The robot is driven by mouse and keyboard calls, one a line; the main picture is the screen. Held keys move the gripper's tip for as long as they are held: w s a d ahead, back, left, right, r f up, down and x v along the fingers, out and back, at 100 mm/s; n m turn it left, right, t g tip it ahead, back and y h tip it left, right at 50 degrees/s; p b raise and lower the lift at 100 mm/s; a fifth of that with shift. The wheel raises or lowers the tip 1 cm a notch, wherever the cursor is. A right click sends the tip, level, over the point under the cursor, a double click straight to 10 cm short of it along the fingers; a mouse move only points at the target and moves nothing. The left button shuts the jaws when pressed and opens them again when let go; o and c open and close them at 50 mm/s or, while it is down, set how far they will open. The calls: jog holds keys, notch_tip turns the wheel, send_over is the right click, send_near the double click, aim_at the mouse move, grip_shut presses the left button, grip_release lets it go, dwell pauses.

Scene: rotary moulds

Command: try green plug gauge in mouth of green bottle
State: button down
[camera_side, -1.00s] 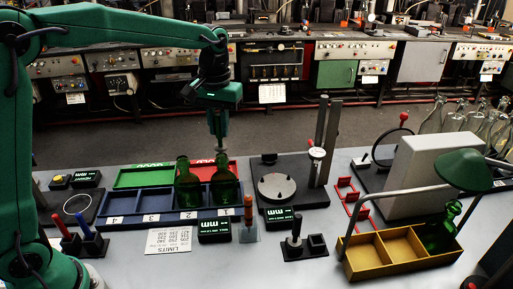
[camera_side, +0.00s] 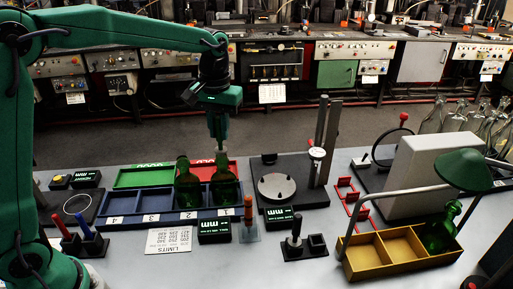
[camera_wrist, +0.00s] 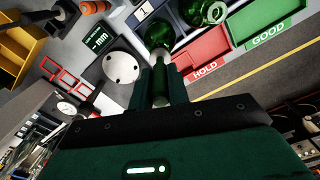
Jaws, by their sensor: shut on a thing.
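My gripper (camera_side: 217,128) is shut on the green plug gauge (camera_wrist: 160,86) and holds it upright by its handle. The gauge's pale lower end is at the mouth of a green bottle (camera_side: 225,187), which stands in compartment 1 of the blue tray. The wrist view shows this bottle (camera_wrist: 159,30) just beyond the gauge. I cannot tell whether the tip is inside the mouth or just above it. A second green bottle (camera_side: 187,185) stands upright in compartment 2, close beside it; it also shows in the wrist view (camera_wrist: 207,12).
The blue tray (camera_side: 150,213) has empty compartments to the left. Green (camera_side: 145,177) and red (camera_side: 204,168) trays lie behind it. A dial gauge stand (camera_side: 318,155) is to the right. A yellow crate (camera_side: 373,269) holding a green bottle stands under a lamp (camera_side: 463,170).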

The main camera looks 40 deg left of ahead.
aim_at(218, 118)
jog(key=shift+f, duration=0.75)
dwell(1.0)
jog(key=shift+r, duration=0.75)
dwell(0.9)
jog(key=shift+r, duration=0.7)
jog(key=shift+r, duration=0.4)
jog(key=shift+r, duration=0.3)
jog(key=shift+r, duration=0.65)
